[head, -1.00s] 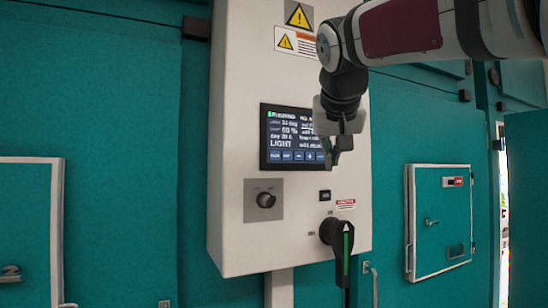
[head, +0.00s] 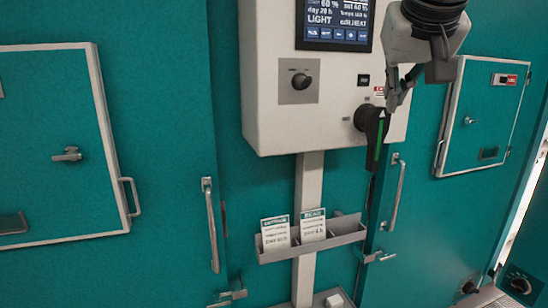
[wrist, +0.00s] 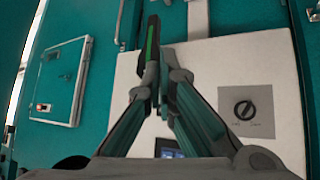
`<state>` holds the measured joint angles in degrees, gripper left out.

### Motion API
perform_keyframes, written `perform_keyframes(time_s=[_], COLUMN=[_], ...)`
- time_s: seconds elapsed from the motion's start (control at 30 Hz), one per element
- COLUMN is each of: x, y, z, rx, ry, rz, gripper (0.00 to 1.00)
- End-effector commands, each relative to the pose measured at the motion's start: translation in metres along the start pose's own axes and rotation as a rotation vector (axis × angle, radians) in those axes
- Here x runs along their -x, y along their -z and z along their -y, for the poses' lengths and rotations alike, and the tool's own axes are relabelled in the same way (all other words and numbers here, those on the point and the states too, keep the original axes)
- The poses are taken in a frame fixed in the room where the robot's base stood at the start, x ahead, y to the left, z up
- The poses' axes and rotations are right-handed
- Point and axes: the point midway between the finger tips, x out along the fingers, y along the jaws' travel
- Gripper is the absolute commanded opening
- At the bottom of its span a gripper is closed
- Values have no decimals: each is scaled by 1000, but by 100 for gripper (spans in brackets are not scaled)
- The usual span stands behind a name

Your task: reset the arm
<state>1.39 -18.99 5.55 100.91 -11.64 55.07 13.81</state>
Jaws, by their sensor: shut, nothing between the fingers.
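My gripper (head: 399,98) hangs at the end of my arm in front of the right part of the white control box (head: 270,100). Its fingers are closed together and hold nothing. In the wrist view my gripper (wrist: 160,75) points toward the black rotary handle with a green stripe (wrist: 151,42), which its fingertips partly overlap. The same black handle (head: 374,124) shows in the head view just below and left of the fingertips. I cannot tell whether they touch.
The box carries a screen (head: 335,22) and a round knob (head: 301,81). Below it, a grey holder (head: 290,250) with two cards is fixed to the post (head: 308,190). Teal chamber doors with a left hatch (head: 50,190) and a right hatch (head: 490,120) flank it.

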Motion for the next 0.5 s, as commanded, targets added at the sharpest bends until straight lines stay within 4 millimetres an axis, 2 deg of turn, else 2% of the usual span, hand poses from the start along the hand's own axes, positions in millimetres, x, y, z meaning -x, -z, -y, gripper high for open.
perform_keyframes(time_s=[0.03,0.3,0.4,0.5], x=[0,-15,-20,-24], y=[-31,-191,-238,-269], z=[-3,-11,-11,-10], rx=[11,56,65,69], ry=[7,77,103,122], rz=[31,192,234,263], gripper=[0,0,0,0])
